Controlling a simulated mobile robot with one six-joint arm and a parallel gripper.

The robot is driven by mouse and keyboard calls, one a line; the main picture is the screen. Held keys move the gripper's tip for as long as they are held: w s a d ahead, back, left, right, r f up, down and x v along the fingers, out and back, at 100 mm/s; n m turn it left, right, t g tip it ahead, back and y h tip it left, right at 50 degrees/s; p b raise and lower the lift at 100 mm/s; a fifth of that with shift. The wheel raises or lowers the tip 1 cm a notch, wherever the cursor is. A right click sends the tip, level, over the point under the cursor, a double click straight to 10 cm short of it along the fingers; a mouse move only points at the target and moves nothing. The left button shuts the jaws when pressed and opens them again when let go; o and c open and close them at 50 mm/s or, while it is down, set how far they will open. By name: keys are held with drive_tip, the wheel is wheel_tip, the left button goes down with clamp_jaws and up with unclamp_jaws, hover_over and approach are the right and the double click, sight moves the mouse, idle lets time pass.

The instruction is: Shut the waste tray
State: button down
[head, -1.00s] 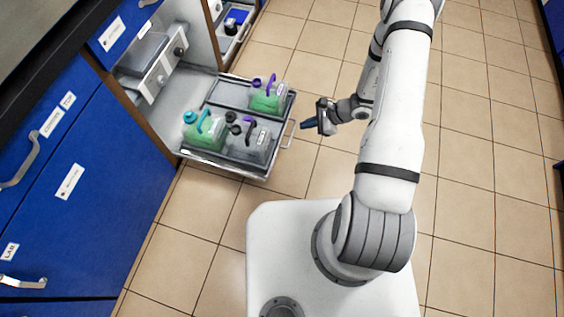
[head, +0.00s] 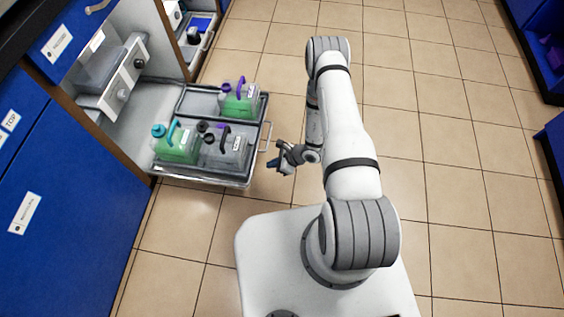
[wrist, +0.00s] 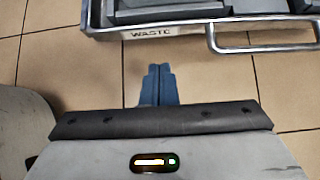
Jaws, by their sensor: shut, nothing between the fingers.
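The waste tray (head: 201,178) is a grey metal pull-out tray extended from the opening in the blue cabinets, with bottles standing in it. Its front edge with a WASTE label (wrist: 152,33) and a metal bar handle (wrist: 262,47) show at the top of the wrist view. The handle also shows at the tray's right side in the head view (head: 266,137). My gripper (wrist: 158,72) is shut and empty, its blue fingertips together, apart from the tray front with floor visible between. In the head view my gripper (head: 273,167) is just right of the tray, below the handle.
The tray holds two green-liquid bottles (head: 177,147) (head: 239,103) and a clear grey bottle (head: 236,150). Grey equipment (head: 124,77) stands inside the cabinet. Another open drawer (head: 197,40) lies beyond.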

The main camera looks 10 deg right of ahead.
drive_tip(key=shift+w+a+f+b, duration=0.15)
drive_tip(key=shift+w+a, duration=0.1)
drive_tip(key=shift+a, duration=0.45)
drive_tip(key=shift+w+a+b, duration=0.15)
drive_tip(key=shift+w+a, duration=0.15)
drive_tip(key=shift+a, duration=0.45)
drive_tip(key=shift+w+a+f+b, duration=0.15)
drive_tip(key=shift+w+a, duration=0.1)
drive_tip(key=shift+a, duration=0.45)
